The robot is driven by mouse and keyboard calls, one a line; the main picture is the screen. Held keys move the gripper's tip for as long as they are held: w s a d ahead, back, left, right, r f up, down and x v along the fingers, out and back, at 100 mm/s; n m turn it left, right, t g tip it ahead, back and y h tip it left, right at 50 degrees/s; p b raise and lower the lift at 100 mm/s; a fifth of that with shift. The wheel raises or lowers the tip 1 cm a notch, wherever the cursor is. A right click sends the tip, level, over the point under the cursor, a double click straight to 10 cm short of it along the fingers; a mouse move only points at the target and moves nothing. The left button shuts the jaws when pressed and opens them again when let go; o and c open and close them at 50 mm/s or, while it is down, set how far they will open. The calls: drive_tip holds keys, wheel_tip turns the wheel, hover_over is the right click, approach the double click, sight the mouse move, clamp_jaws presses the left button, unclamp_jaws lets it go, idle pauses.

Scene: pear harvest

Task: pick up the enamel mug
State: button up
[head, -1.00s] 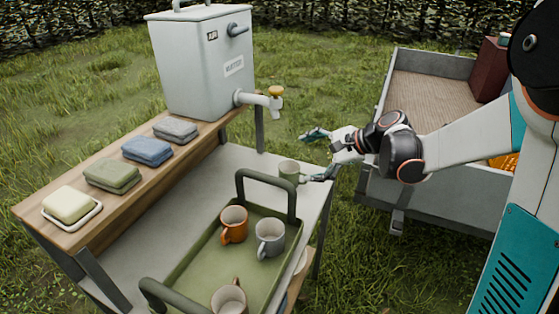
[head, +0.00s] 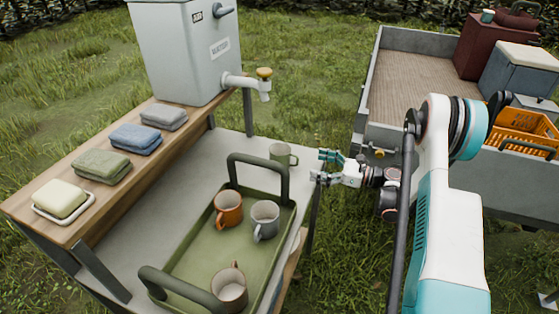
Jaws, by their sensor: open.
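A pale grey-green mug (head: 280,154) stands upright on the grey cart top, beyond the tray's far handle, its handle facing right. An orange mug (head: 228,209) and a grey mug (head: 265,219) stand in the green tray (head: 190,262). A cream mug (head: 229,288) with a brown handle stands at its near end. I cannot tell from their surfaces which mug is enamel. My gripper (head: 323,167) is open and empty at the cart's right edge. Its fingers point left towards the grey-green mug, with a gap between.
The tray's far handle (head: 258,160) arches up close to the grey-green mug. A water dispenser (head: 190,50) with a tap (head: 258,84) stands behind left. Folded cloths (head: 135,140) and soap (head: 61,197) line the wooden shelf. A trailer (head: 400,85) with an orange crate (head: 520,132) stands right.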

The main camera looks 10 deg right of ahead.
sight(282, 157)
drive_tip(key=shift+f, duration=0.15)
drive_tip(key=shift+w+a, duration=0.15)
drive_tip(key=shift+a, duration=0.15)
drive_tip(key=b+x, duration=0.4)
drive_tip(key=x, duration=0.9)
drive_tip(key=c, duration=1.3)
